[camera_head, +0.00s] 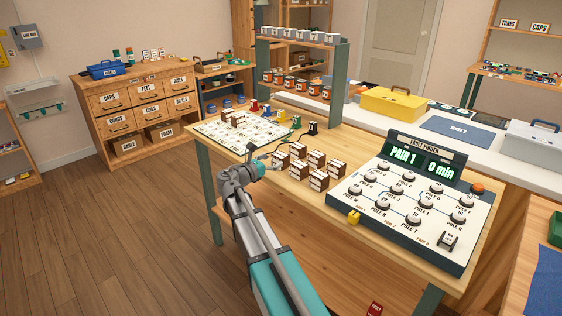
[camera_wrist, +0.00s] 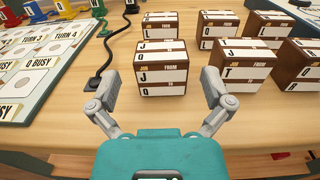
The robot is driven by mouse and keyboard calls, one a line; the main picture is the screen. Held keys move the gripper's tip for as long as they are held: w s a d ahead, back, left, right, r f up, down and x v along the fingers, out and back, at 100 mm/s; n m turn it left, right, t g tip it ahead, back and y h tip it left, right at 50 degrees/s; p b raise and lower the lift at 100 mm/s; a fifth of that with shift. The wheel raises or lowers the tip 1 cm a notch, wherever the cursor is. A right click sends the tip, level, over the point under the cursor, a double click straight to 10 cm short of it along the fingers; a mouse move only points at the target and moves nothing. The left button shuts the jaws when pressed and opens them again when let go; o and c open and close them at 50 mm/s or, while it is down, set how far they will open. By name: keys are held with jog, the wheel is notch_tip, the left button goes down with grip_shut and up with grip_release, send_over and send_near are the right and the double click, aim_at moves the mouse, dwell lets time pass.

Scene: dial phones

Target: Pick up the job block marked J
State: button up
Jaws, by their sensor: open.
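A brown block with white label strips marked J (camera_wrist: 161,70) stands on the wooden table, at the left of the nearer row of blocks in the wrist view. In the head view it appears to be the leftmost block (camera_head: 281,160), just right of my gripper (camera_head: 258,166). In the wrist view my gripper (camera_wrist: 162,88) is open, with one finger toward each side of the J block. The fingertips appear nearer to me than the block, and nothing is held between them. I cannot tell whether they touch it.
A black cord (camera_wrist: 98,60) lies left of the J block, beside a card board (camera_wrist: 40,62). The fault finder panel (camera_head: 366,202) is further right.

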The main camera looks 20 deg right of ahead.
aim_at(280, 154)
jog(key=shift+x, duration=2.15)
jog(key=shift+f, duration=0.1)
jog(key=shift+c, duration=0.3)
jog(key=c, duration=1)
jog(key=shift+o, duration=0.2)
jog(key=shift+r, duration=0.2)
notch_tip(280, 154, up, 2)
jog(key=shift+r+p, duration=0.1)
jog(key=shift+p, duration=1.15)
jog(key=s+a+r+p, duration=0.7)
jog(key=s+r+p, duration=0.3)
jog(key=s, duration=0.1)
jog(key=shift+s+a+r, duration=0.2)
jog(key=shift+s+a, duration=0.15)
